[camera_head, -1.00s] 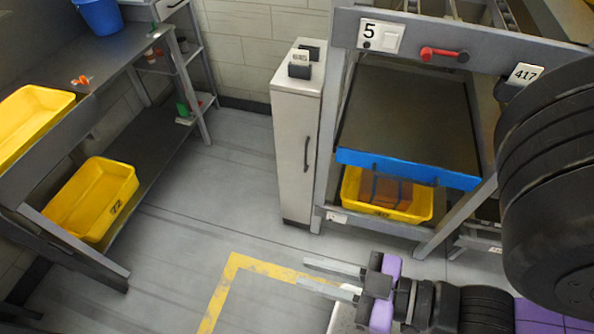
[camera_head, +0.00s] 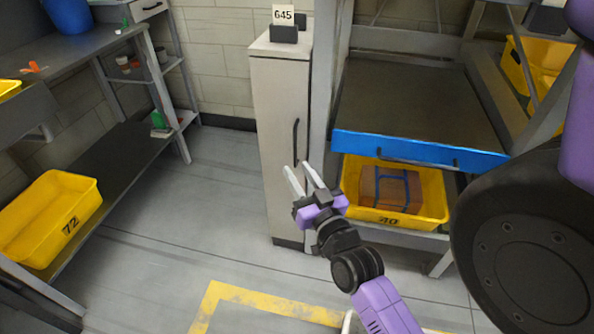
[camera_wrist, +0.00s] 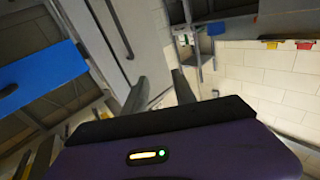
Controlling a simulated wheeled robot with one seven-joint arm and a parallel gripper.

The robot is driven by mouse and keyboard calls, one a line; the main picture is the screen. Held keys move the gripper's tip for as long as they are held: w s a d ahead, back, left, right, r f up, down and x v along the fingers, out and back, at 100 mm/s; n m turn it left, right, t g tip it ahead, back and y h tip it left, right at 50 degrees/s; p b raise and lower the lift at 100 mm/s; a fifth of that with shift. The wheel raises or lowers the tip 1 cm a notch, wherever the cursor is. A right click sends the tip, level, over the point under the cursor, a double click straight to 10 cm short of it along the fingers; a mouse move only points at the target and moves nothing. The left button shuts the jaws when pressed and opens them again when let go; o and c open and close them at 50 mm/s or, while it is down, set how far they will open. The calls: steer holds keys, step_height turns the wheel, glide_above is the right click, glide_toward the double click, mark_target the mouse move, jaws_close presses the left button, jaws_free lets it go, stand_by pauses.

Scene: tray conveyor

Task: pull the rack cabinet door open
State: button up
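The narrow pale-grey rack cabinet (camera_head: 268,120) stands upright beside the shelf frame, its door shut. A dark vertical bar handle (camera_head: 296,135) is on its front; it also shows in the wrist view (camera_wrist: 119,28). My gripper (camera_head: 299,168) is open and empty, its two light fingers pointing up at the lower end of the handle in the head view. In the wrist view, my gripper's fingers (camera_wrist: 159,84) are apart, with the handle beyond and to the left of them. No contact with the handle can be made out.
A shelf with a blue front edge (camera_head: 418,150) is right of the cabinet, above a yellow bin (camera_head: 437,200) holding a brown box. A label stand (camera_head: 285,33) sits on the cabinet top. A bench with a yellow bin (camera_head: 70,225) is at left. The floor before the cabinet is clear.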

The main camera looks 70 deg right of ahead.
steer(key=m+g+h+b, duration=0.1)
steer(key=g+h+b, duration=0.1)
steer(key=b, duration=0.2)
glide_toward(296, 149)
step_height(296, 149, up, 3)
steer(key=s+d, duration=0.1)
steer(key=shift+n+y, duration=0.5)
steer(key=shift+y, duration=0.3)
steer(key=shift+w+a+f+p+x, duration=0.1)
steer(key=shift+f+p+x, duration=0.2)
steer(key=shift+x, duration=1.15)
steer(key=shift+w+a+f+p+x, duration=0.15)
steer(key=shift+f+x, duration=0.2)
steer(key=shift+x, duration=1.1)
steer(key=shift+w+a+f+p+x, duration=0.15)
steer(key=shift+f+x, duration=0.2)
steer(key=shift+x, duration=1.15)
steer(key=shift+d, duration=0.1)
jaws_close()
